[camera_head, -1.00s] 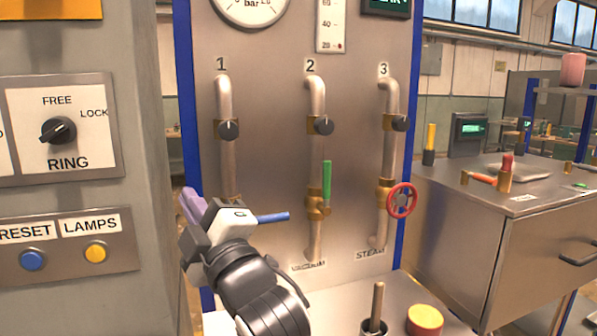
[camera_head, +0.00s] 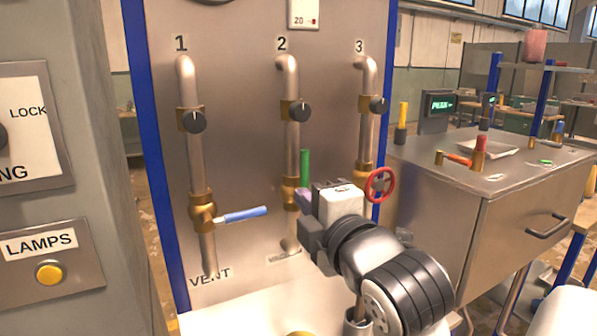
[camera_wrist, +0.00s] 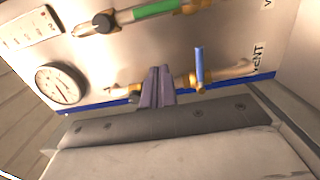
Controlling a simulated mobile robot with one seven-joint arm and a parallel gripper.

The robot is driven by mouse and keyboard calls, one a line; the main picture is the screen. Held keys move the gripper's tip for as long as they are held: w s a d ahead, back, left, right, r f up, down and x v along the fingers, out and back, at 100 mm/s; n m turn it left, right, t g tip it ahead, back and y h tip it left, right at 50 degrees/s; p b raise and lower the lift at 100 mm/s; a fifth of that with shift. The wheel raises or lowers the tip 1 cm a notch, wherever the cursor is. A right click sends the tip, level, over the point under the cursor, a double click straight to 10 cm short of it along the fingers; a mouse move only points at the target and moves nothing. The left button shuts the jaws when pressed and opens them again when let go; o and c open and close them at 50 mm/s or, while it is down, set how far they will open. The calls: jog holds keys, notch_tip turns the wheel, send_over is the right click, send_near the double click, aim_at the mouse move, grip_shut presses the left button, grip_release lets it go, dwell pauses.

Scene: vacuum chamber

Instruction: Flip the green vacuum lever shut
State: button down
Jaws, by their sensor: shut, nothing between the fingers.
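The green vacuum lever (camera_head: 305,167) points up, alongside pipe 2, on a brass valve (camera_head: 289,190). In the wrist view the green lever (camera_wrist: 155,8) lies at the top edge, along its pipe. My gripper (camera_head: 303,200) is in front of the lower part of pipe 2, just below and beside the lever, and hides part of the valve. Its purple fingers (camera_wrist: 157,85) are shut and empty in the wrist view. I cannot tell whether they touch the lever. The VACUUM label (camera_head: 283,258) is partly hidden by my arm.
The blue vent lever (camera_head: 243,215) sticks out to the right from pipe 1. A red handwheel (camera_head: 381,185) is on pipe 3, close to the right of my gripper. Black knobs sit higher on the pipes. A steel cabinet (camera_head: 515,215) stands at the right.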

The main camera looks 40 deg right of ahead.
aim_at(304, 169)
jog(key=w+d+p, duration=0.5)
jog(key=w+d, duration=0.1)
jog(key=w, duration=0.3)
jog(key=shift+w+d, duration=0.3)
jog(key=shift+d, duration=0.1)
jog(key=shift+s+d+r+m, duration=0.1)
jog(key=shift+d+m, duration=0.2)
jog(key=shift+m, duration=0.2)
